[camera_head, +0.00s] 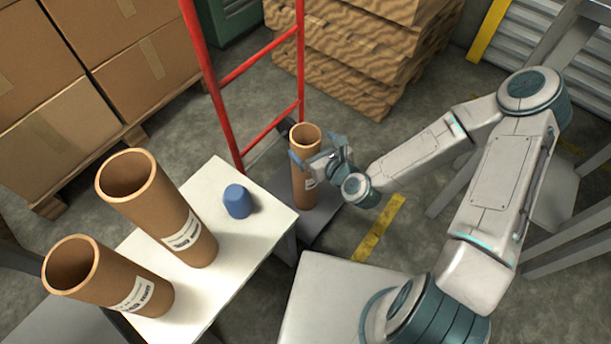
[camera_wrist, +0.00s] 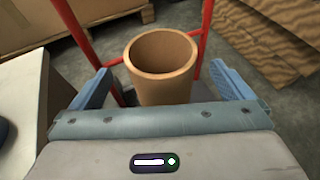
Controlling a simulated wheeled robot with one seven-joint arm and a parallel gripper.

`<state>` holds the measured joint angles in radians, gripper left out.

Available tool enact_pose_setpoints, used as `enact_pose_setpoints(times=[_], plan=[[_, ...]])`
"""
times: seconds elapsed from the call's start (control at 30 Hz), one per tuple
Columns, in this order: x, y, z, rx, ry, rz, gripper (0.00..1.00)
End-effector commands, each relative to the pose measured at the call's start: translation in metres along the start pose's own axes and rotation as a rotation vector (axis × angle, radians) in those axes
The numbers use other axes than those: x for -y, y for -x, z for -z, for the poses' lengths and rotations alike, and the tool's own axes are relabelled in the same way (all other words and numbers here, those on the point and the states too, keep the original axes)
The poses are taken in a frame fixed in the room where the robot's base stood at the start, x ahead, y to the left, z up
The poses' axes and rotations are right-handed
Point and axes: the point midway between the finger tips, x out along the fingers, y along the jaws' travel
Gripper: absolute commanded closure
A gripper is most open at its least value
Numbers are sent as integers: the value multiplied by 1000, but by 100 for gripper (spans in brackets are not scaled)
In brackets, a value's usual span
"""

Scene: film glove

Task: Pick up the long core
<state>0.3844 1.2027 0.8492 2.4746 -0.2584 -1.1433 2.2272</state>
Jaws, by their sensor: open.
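A tall brown cardboard core (camera_head: 304,180) stands upright on the grey plate of the red hand truck, just right of the white table. My gripper (camera_head: 322,157) is open at its upper part, one finger on each side in the head view. In the wrist view the core's hollow top (camera_wrist: 162,62) is between the two blue fingers (camera_wrist: 168,90), with gaps to both. Two more brown cores with printed labels stand on the white table: a tall one (camera_head: 155,208) and a shorter-looking one (camera_head: 105,278) at the front left.
A blue cylinder (camera_head: 238,201) stands on the white table (camera_head: 222,262). The red hand truck frame (camera_head: 248,66) rises behind the core. Cardboard boxes (camera_head: 125,60) are stacked at the left, and wavy brown sheets (camera_head: 358,55) at the back.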

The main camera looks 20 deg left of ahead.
Motion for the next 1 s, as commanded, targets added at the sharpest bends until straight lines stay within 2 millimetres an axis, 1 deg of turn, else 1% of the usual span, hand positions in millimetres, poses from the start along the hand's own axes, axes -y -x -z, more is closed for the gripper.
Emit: enact_pose_setpoints(times=[0.17, 0.3, 0.43, 0.53, 0.73, 0.77, 0.8, 0.87, 0.9, 0.97, 1.0], plan=[[0, -14, 2, 2, 3, 0, 0], [1, -36, 3, 3, 5, 0, 0], [1, -51, 2, 1, 2, 1, 0], [1, -56, 1, 0, 0, 0, 0], [1, -56, 0, 0, -1, 0, 0], [1, -55, 0, 0, -1, 0, 8], [1, -55, 0, 0, 0, 0, 19], [1, -55, 0, 0, 0, 0, 36], [1, -55, 0, 0, 0, 0, 47], [1, -55, 0, 0, 0, 0, 64], [1, -55, 0, 1, 0, 0, 64]])
